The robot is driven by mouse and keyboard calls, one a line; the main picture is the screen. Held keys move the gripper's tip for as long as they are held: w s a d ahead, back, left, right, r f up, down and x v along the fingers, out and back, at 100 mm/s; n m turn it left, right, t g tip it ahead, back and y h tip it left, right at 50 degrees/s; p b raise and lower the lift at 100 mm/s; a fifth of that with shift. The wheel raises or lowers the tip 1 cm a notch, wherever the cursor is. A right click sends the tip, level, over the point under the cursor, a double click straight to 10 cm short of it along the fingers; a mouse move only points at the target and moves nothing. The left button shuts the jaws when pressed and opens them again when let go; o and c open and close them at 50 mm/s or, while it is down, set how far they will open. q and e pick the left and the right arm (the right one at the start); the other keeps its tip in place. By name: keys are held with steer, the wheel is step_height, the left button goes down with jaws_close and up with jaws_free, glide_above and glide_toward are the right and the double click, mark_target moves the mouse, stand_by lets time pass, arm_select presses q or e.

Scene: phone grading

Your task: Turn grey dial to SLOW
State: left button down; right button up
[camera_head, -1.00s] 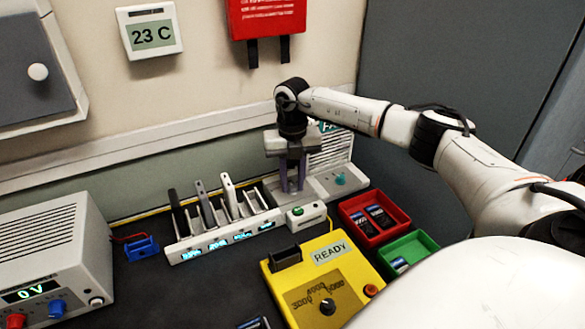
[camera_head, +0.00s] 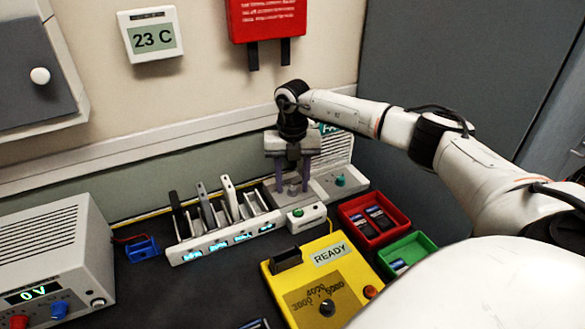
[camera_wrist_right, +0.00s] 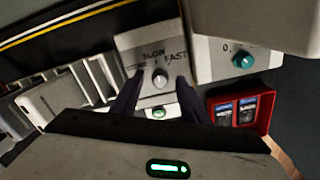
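The grey dial (camera_wrist_right: 160,77) sits on a light grey box (camera_wrist_right: 128,42) in the right wrist view. Its panel reads SLOW at the upper left and FAST at the upper right. I cannot clearly tell which label its pointer faces. In the head view the dial (camera_head: 293,189) shows small between the fingers. My right gripper (camera_head: 292,184) is open, pointing down with one finger on each side of the dial and gaps between. Its dark fingers also show spread in the right wrist view (camera_wrist_right: 158,86). My left gripper is not in view.
A teal knob (camera_head: 340,181) stands right of the dial. A slotted rack (camera_head: 222,244) is to the left. A small box with a green button (camera_head: 306,218), the yellow READY fixture (camera_head: 276,268), a red tray (camera_head: 343,214) and a green tray (camera_head: 432,244) are in front.

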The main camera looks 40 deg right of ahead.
mark_target(293, 188)
step_height(293, 188, up, 10)
steer(key=b, duration=0.1)
steer(key=shift+r, duration=0.15)
stand_by(0.4)
steer(key=shift+s, duration=0.1)
stand_by(0.4)
